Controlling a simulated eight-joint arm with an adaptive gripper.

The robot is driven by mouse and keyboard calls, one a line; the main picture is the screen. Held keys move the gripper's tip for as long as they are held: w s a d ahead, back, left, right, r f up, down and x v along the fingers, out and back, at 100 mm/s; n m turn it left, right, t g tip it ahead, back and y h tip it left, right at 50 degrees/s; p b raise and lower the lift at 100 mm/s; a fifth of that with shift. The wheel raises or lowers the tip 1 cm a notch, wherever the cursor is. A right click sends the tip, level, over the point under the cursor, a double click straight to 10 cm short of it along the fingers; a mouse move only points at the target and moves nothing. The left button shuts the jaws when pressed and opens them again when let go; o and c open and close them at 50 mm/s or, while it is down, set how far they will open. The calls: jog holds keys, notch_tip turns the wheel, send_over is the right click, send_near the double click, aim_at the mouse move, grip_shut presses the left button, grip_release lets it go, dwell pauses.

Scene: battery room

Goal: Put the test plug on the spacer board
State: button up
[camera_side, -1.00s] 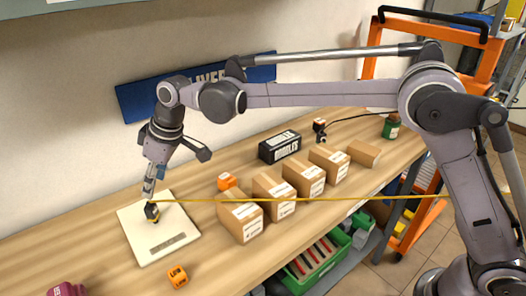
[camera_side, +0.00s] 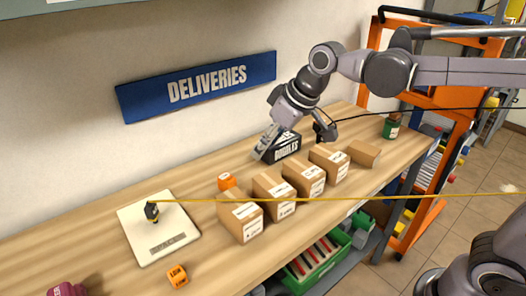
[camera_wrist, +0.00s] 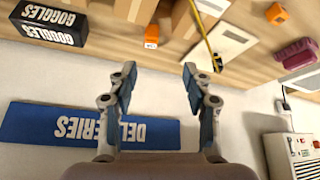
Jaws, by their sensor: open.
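A black and yellow plug (camera_side: 152,211) on a taut yellow cable stands on the white spacer board (camera_side: 145,250). In the wrist view the plug (camera_wrist: 217,63) is on the board (camera_wrist: 233,40) too. I take it for the test plug; no label on it is readable. My gripper (camera_side: 295,147) is far to the right of the board, by the black goggles box (camera_side: 287,148). In the wrist view my gripper (camera_wrist: 159,70) has its fingers apart with nothing between them. The end of a black cable (camera_side: 360,115) is hard to make out beside my gripper.
Several cardboard boxes (camera_side: 270,190) line the bench's front edge. Orange cubes (camera_side: 177,276) lie in front of the board and behind the boxes (camera_side: 227,181). The yellow cable (camera_side: 330,199) crosses above the boxes. A green pot (camera_side: 391,127) stands at the far right.

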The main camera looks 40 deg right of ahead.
jog(key=s+d+f+m+t+h, duration=0.1)
jog(key=s+d+f+m, duration=0.1)
jog(key=s+d+f, duration=0.2)
jog(key=s+d+f+m, duration=0.2)
jog(key=s+d+f, duration=0.2)
jog(key=s+d, duration=0.3)
jog(key=s, duration=0.3)
jog(key=shift+d+t+h, duration=0.2)
jog(key=shift+t+h, duration=0.2)
